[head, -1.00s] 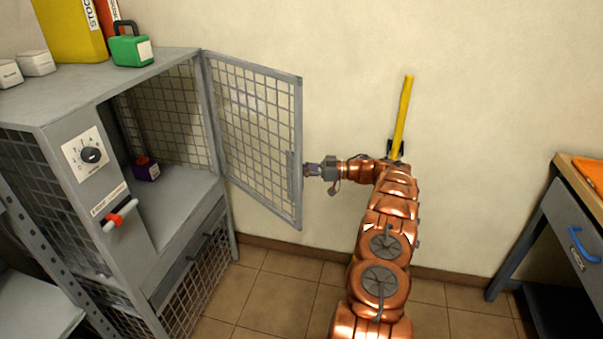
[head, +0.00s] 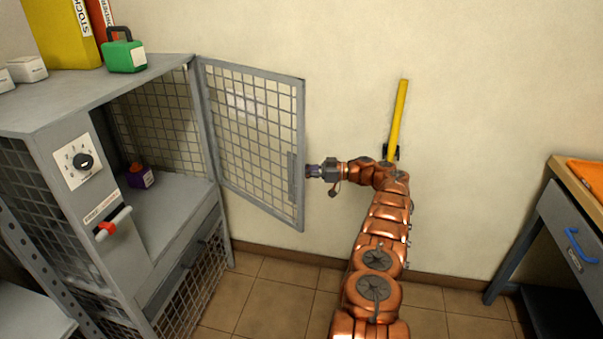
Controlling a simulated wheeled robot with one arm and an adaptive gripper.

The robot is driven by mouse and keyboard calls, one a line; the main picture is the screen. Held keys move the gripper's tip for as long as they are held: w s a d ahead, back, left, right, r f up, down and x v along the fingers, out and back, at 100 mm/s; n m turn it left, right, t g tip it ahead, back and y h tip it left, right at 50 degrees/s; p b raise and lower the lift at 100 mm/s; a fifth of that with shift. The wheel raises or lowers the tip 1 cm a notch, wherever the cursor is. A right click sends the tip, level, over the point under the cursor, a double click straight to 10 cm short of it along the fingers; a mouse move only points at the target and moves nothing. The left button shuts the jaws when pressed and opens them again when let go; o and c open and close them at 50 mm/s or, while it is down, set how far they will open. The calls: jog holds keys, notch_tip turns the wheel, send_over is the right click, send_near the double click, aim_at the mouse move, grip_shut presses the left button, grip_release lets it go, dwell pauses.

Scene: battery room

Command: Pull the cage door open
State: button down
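The cage door (head: 252,140) is a grey-framed wire mesh panel, hinged on the right front post of the grey cabinet (head: 150,68). It stands swung wide open, out to the right near the wall. A vertical grey handle (head: 292,176) sits near its free edge. My gripper (head: 311,171) is at the free edge of the door, level with the handle, reaching in from the right. The fingertips are small and partly hidden by the door frame, so I cannot tell whether they are closed on the handle.
Inside the open cabinet is a purple box (head: 141,176). A green padlock-shaped case (head: 125,57) and a yellow binder (head: 62,35) stand on top. A dial (head: 83,162) and a red-and-white lever (head: 114,224) are on the front. A workbench (head: 556,215) stands at right; floor (head: 285,290) between is clear.

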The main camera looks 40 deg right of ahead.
jog(key=shift+s+d, duration=0.15)
jog(key=c, duration=1.5)
grip_release()
jog(key=o, duration=0.4)
jog(key=shift+c, duration=0.2)
jog(key=shift+r, duration=0.1)
